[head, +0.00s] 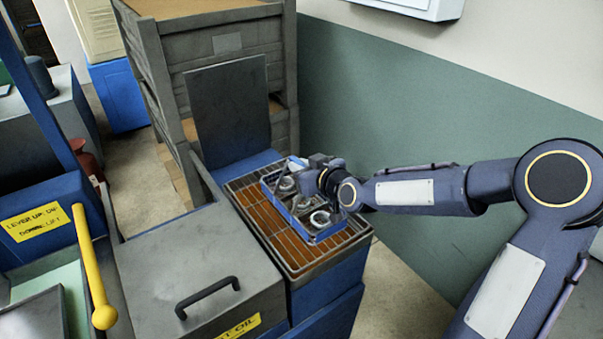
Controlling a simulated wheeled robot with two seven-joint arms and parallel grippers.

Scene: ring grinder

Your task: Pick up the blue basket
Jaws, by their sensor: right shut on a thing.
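The blue basket (273,191) sits on the wire rack of the blue machine, in the middle of the head view. It is a shallow blue frame with several metal rings in it. My right gripper (301,171) is at the basket's far right side, shut on its edge or handle. The exact grip point is hidden behind the gripper body. I cannot tell whether the basket is lifted off the rack. My left gripper is not in view.
The wire rack (297,262) has a raised metal rim. A grey lid with a black handle (207,296) lies to its left, and a yellow lever (92,262) stands farther left. Stacked grey crates (212,50) are behind. A green and white wall is at the right.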

